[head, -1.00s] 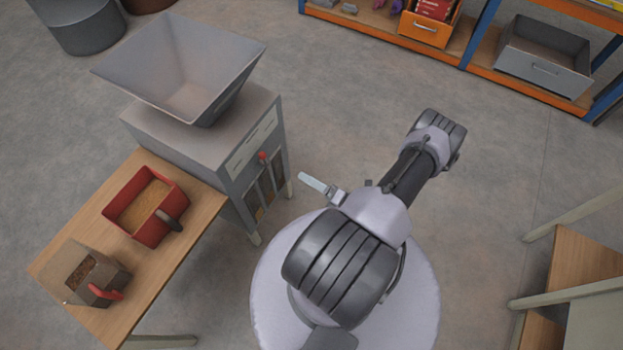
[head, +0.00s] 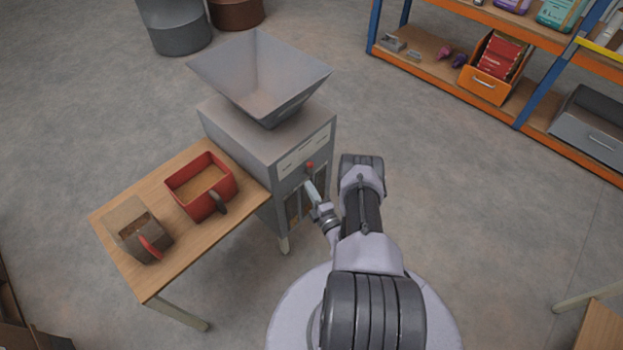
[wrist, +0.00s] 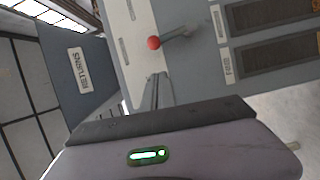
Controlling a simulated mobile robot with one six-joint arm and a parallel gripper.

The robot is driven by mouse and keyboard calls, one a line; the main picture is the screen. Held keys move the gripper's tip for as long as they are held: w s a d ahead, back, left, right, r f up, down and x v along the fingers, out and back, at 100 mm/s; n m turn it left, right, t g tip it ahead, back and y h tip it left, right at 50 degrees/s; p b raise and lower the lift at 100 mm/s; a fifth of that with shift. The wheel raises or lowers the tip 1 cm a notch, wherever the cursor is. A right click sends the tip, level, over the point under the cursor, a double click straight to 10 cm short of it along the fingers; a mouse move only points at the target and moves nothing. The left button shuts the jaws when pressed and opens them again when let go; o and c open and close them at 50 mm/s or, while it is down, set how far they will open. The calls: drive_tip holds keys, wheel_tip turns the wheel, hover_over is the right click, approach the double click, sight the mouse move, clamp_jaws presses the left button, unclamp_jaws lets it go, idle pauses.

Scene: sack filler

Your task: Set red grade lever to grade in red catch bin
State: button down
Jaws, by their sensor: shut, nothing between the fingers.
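The grade lever, with a round red knob (head: 310,166), sits on the front of the grey filler machine (head: 262,143). In the wrist view, the red knob (wrist: 153,43) is on a short metal stem against the slotted grey panel. My gripper (head: 311,188) is shut and empty, close to the knob in the head view. In the wrist view, my gripper fingers (wrist: 155,90) are together just below the knob; I cannot tell whether they touch the lever. A red bin (head: 227,183) holding tan grain stands on the wooden table, left of the machine.
A brownish scoop-like box with a red handle (head: 150,247) is on the wooden table (head: 170,272). A sign reading RETURNS (wrist: 80,70) shows at left in the wrist view. A shelf (head: 440,85) stands at back right. Open floor lies between machine and shelf.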

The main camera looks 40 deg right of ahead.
sight(311, 167)
drive_tip(key=w+d+b, duration=0.2)
drive_tip(key=w+d, duration=0.2)
drive_tip(key=shift+w+d, duration=0.15)
drive_tip(key=shift+w, duration=0.05)
drive_tip(key=shift+w+d+f+m+b, duration=0.15)
drive_tip(key=shift+d+b, duration=0.2)
drive_tip(key=shift+b, duration=0.25)
drive_tip(key=shift+w+d+f+m+b, duration=0.15)
drive_tip(key=shift+d+b, duration=0.15)
drive_tip(key=shift+b, duration=0.3)
drive_tip(key=shift+d+r, duration=0.25)
drive_tip(key=shift+r, duration=0.2)
drive_tip(key=shift+s+a, duration=0.1)
drive_tip(key=shift+s, duration=0.05)
